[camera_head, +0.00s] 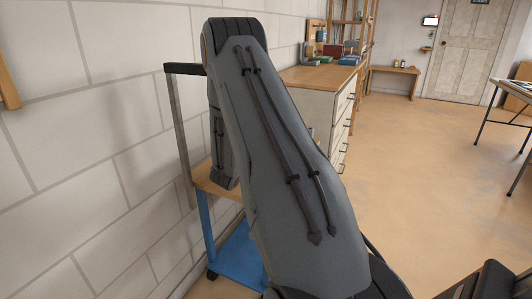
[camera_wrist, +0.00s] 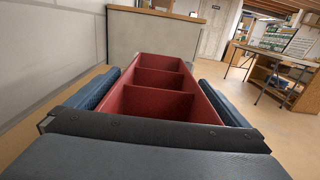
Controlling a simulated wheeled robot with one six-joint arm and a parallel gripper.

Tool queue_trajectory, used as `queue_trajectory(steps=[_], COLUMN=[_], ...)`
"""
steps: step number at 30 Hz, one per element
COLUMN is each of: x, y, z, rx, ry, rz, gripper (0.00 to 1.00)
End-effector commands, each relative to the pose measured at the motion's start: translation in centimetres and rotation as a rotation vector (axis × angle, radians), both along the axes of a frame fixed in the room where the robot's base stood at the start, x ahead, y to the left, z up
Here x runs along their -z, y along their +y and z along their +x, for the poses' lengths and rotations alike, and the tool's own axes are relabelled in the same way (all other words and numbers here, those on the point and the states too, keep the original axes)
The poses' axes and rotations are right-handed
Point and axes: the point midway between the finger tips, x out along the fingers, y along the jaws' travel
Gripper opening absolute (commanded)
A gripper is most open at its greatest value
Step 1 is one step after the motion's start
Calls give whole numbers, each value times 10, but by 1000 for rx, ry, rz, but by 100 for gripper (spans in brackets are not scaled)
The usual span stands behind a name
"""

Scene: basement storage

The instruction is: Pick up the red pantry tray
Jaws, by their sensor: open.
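The red pantry tray (camera_wrist: 160,106) shows in the wrist view, straight ahead of my wrist. It is a long open box with dividers, and its compartments look empty. My gripper (camera_wrist: 164,82) is open, with one blue-padded finger along the left side of the tray and one along the right. The tray lies between the fingers; I cannot tell whether they touch it. The tray's near end is hidden behind the dark gripper body. In the head view my arm hides the tray and the gripper.
A cart with a blue lower shelf (camera_head: 238,254) and a wooden upper shelf stands against the block wall (camera_head: 90,150), partly behind my arm. A drawer cabinet (camera_head: 312,103) with a wooden top stands beyond it. The floor (camera_head: 420,165) to the right is mostly clear.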

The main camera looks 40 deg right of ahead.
Motion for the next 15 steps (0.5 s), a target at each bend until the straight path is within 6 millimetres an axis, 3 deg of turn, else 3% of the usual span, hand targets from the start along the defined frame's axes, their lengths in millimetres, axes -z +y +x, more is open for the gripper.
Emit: queue_trajectory(steps=[5,15], x=[0,-1], y=[0,0], z=[0,0], rx=[0,0], ry=[0,0], rz=[0,-1], gripper=[97,43])
